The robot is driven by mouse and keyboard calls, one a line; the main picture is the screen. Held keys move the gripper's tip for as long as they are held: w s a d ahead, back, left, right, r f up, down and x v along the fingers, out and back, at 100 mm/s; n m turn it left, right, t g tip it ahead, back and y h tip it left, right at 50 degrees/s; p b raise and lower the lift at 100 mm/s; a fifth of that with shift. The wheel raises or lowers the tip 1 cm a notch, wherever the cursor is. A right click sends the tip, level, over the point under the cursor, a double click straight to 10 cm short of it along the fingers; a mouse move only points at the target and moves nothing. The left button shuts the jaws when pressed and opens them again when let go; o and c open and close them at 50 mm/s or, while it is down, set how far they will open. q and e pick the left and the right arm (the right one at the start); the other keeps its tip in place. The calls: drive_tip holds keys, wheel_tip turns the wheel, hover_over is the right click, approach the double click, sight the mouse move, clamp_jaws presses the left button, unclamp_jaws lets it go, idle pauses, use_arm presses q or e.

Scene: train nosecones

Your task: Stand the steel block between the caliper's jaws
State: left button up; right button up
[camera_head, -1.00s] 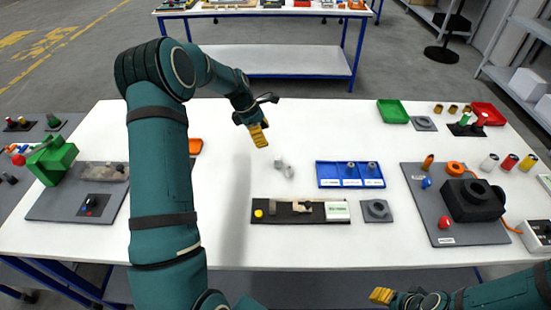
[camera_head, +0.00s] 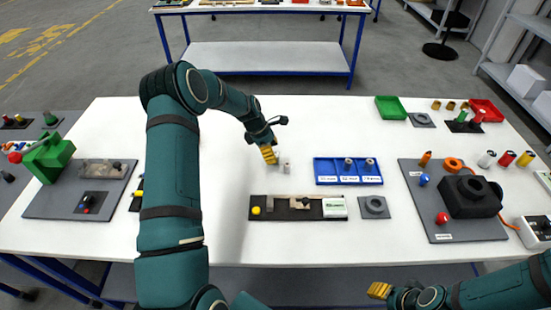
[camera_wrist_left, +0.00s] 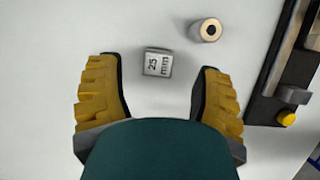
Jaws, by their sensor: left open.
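The steel block (camera_wrist_left: 157,62), a small grey cube marked "25 mm", sits on the white table between my left gripper's spread fingertips (camera_wrist_left: 160,68) in the left wrist view, touching neither. In the head view my left gripper (camera_head: 269,153) is low over the table and hides the block. The caliper (camera_head: 300,203) lies on a black board with a yellow knob at its left end, to the front right of the gripper; part of it shows in the left wrist view (camera_wrist_left: 292,94). Its jaw gap is unclear. My right gripper (camera_head: 380,290) is at the front edge.
A small metal cylinder (camera_wrist_left: 208,30) stands close to the block. A blue tray (camera_head: 349,180) with cylinders lies to the right, and a grey ring plate (camera_head: 374,207) is beside the caliper board. The table behind the gripper is clear.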

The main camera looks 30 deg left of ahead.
sight(276, 154)
use_arm(q)
drive_tip(key=shift+x, duration=1.6)
drive_tip(key=shift+w, duration=0.1)
clamp_jaws()
